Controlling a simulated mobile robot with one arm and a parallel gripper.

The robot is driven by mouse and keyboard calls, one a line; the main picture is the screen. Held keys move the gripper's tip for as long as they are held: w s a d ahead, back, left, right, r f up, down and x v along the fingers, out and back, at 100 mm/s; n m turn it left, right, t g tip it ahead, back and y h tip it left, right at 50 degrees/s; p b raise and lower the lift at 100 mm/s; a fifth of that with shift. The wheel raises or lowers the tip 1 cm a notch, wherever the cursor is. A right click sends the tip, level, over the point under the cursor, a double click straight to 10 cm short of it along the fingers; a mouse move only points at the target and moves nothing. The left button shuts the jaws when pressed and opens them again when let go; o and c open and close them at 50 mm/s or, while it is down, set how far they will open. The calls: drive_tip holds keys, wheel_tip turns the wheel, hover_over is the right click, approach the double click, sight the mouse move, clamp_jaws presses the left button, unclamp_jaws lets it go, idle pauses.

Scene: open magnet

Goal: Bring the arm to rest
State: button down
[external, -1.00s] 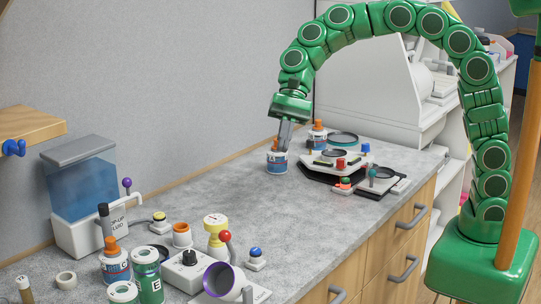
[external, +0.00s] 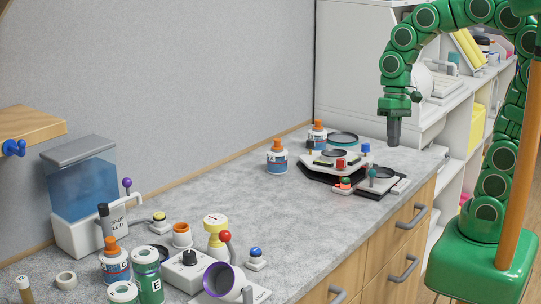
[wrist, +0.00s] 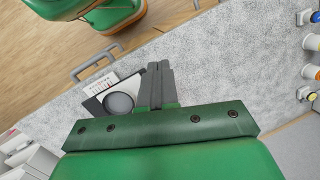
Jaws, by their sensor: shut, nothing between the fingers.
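My gripper (external: 393,140) hangs at the end of my green arm, pointing down, above the right part of the grey counter (external: 330,225) near its front edge. Its two grey fingers are together with nothing between them. In the wrist view the gripper (wrist: 159,68) also shows shut and empty, over the counter top. It is apart from everything on the counter.
A black-and-white device (external: 345,162) with round pans stands below and left of my gripper. Two orange-capped bottles, one nearer (external: 277,157) and one farther (external: 318,133), stand beside it. A blue water tank (external: 82,188) and several jars crowd the left. Drawer handles (external: 412,217) jut from the front.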

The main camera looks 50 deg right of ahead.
drive_tip(key=s+d+f+n+h, duration=0.2)
drive_tip(key=s+d+f+n, duration=0.1)
drive_tip(key=s+d, duration=0.7)
drive_tip(key=shift+s+d+f, duration=0.25)
drive_tip(key=shift+s+d, duration=0.1)
drive_tip(key=shift+s, duration=0.4)
